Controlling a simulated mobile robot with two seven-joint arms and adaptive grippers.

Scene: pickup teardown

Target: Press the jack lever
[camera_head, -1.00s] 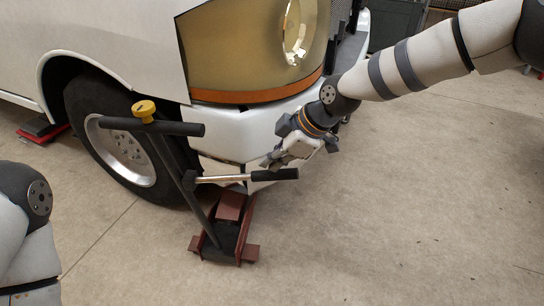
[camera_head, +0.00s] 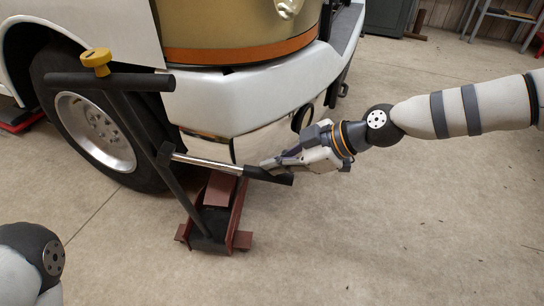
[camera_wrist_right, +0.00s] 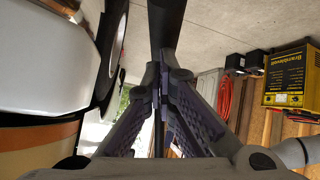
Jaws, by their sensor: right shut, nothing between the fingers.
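The jack (camera_head: 240,205) has a red base on the floor beside the truck's front wheel. A dark T-handle with a yellow knob rises from it. The jack lever (camera_head: 210,162) is a silver rod with a black grip (camera_head: 268,175), sloping down to the right. My right gripper (camera_head: 275,162) is shut and empty at the black grip, seemingly touching it from above; exact contact is unclear. In the right wrist view the closed fingers (camera_wrist_right: 160,85) meet just below the dark grip (camera_wrist_right: 167,25). My left gripper is out of view; only part of that arm shows.
The white truck's bumper (camera_head: 260,95) hangs just above and behind the jack. The front wheel (camera_head: 95,125) stands left of it. Open concrete floor (camera_head: 400,220) lies to the right. In the right wrist view, a yellow box (camera_wrist_right: 290,75) sits on a shelf.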

